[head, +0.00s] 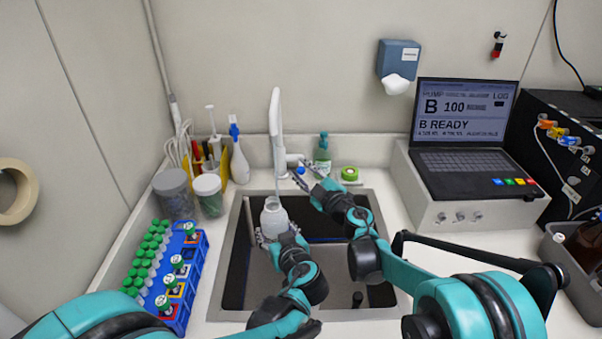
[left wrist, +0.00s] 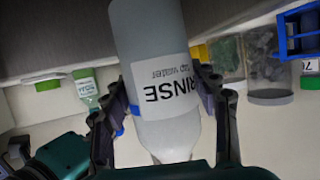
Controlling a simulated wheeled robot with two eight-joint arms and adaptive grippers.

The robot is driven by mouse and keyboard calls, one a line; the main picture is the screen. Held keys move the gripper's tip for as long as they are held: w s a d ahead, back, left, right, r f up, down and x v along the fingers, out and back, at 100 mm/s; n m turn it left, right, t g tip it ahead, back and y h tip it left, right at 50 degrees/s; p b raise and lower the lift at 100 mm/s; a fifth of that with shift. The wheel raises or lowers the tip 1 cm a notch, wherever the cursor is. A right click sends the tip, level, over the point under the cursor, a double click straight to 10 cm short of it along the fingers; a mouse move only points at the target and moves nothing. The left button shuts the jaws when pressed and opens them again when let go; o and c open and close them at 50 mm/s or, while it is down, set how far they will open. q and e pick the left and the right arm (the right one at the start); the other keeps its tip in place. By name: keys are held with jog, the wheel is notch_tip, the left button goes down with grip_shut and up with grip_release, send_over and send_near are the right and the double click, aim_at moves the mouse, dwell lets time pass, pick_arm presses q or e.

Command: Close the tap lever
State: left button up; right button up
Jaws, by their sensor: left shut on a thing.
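The white tap (head: 275,130) rises at the back of the sink, and its short side lever (head: 294,160) points right. My right gripper (head: 301,180) is just below and in front of the lever. I cannot tell whether it touches the lever, or whether its fingers are open. My left gripper (head: 267,241) is shut on a whitish bottle (head: 273,217), held over the sink below the spout. In the left wrist view, both fingers (left wrist: 165,110) clasp the bottle (left wrist: 150,40), whose label reads RINSE tap water.
The sink (head: 232,250) lies under both grippers. Lidded jars (head: 208,196) and a blue tube rack (head: 192,258) are left. A laptop (head: 465,130) on a white box is right.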

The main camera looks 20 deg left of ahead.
aim_at(274, 220)
jog(key=shift+w+a, duration=0.2)
grip_shut()
dwell(0.3)
